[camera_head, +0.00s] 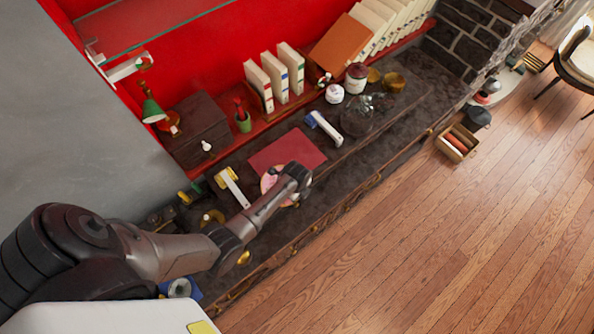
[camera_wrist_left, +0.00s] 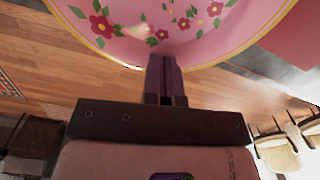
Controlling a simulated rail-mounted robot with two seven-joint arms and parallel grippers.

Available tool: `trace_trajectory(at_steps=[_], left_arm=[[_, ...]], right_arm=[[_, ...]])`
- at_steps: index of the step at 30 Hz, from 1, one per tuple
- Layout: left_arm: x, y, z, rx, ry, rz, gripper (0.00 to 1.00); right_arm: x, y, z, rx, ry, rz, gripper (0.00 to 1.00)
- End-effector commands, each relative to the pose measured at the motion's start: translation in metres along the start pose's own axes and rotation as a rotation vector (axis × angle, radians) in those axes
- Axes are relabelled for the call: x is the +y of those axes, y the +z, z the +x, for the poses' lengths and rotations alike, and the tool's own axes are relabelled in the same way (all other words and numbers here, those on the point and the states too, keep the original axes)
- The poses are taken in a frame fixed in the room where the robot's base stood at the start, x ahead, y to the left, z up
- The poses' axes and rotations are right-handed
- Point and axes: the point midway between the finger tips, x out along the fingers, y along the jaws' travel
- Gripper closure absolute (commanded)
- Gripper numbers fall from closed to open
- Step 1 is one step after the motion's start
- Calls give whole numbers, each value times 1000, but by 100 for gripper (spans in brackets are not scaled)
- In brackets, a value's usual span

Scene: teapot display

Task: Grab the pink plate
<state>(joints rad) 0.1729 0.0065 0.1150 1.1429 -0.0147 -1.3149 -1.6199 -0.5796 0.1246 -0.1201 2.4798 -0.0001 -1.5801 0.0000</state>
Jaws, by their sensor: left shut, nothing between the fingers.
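The pink plate (camera_head: 268,183) lies near the front of the dark stone shelf, partly hidden behind my left arm in the head view. In the left wrist view the pink plate (camera_wrist_left: 215,38) fills the top, with red flowers, green leaves and a gold rim. My left gripper (camera_wrist_left: 164,66) is shut and empty, its fingers together and overlapping the plate's near rim in the picture. I cannot tell whether they touch it. In the head view the wrist end of my left arm covers the plate's right side, and the fingers are hidden. My right gripper is not in view.
A red mat (camera_head: 287,151) lies behind the plate. A white-handled item (camera_head: 232,187) is to its left and another (camera_head: 323,127) to its upper right. A glass vessel (camera_head: 362,115), jars and upright books (camera_head: 275,78) stand farther back. The wooden floor (camera_head: 450,230) is mostly clear.

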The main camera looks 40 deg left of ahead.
Motion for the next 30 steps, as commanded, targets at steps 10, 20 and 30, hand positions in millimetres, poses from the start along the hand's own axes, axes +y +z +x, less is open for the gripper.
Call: trace_trajectory(at_steps=[10, 20, 30], left_arm=[[1, -30, -1, 1, 2, 2, 100], [1, -34, 0, 0, 1, 0, 100], [0, -34, -17, 0, 0, -1, 100]], right_arm=[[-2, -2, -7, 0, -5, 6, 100], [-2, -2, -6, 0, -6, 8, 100], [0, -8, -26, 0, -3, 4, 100]])
